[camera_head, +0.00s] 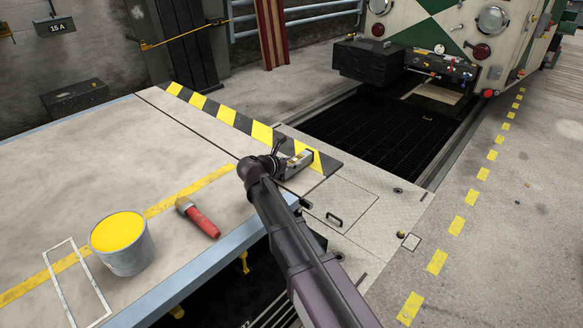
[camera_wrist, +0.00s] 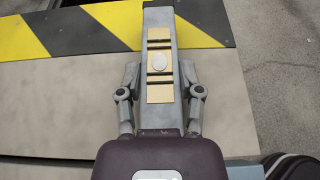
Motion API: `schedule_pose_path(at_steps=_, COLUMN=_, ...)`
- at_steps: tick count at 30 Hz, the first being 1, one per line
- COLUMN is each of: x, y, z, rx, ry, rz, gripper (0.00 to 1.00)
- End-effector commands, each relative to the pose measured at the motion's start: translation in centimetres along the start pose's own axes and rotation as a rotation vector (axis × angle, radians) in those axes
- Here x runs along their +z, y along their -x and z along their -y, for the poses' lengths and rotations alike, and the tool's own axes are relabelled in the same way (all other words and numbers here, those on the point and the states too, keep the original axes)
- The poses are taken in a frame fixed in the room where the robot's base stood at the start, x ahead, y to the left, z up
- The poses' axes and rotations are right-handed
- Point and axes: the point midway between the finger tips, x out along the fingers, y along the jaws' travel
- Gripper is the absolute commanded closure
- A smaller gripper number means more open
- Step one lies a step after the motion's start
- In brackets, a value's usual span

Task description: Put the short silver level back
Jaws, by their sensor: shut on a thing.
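The short silver level (camera_wrist: 160,118) is a grey bar with a pale brass-coloured plate and a round white spot in its middle. It runs lengthwise between the two fingers of my gripper (camera_wrist: 162,82), which is shut on it. In the head view the level (camera_head: 299,162) shows partly behind my gripper (camera_head: 282,160), over the table's right end near the striped edge. I cannot tell whether it touches the surface. A white outlined rectangle (camera_head: 50,264) is marked on the table at the lower left, with nothing in it.
The table (camera_head: 110,145) carries a bucket of yellow paint (camera_head: 124,259) and a red-handled brush (camera_head: 203,220), both between my gripper and the white outline. A black and yellow strip (camera_head: 226,115) edges the far side. A dark pit grating (camera_head: 352,125) and a tram (camera_head: 460,35) lie beyond.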

Motion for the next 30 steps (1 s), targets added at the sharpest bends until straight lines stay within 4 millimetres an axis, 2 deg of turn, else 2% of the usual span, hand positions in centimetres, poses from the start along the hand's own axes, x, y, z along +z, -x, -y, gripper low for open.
schedule_pose_path(at_steps=16, x=-0.51, y=-0.22, z=0.00, rx=0.000, ry=0.000, rz=0.001, gripper=1.00)
schedule_pose_path(at_steps=17, x=-0.44, y=-0.19, z=0.00, rx=0.000, ry=0.000, rz=0.000, gripper=0.46)
schedule_pose_path(at_steps=18, x=-0.40, y=-0.17, z=0.00, rx=0.000, ry=0.000, rz=0.000, gripper=0.34)
schedule_pose_path(at_steps=20, x=-0.40, y=-0.17, z=0.00, rx=0.000, ry=0.000, rz=0.000, gripper=0.18)
schedule_pose_path(at_steps=30, x=-0.39, y=-0.17, z=0.00, rx=0.000, ry=0.000, rz=0.000, gripper=0.18)
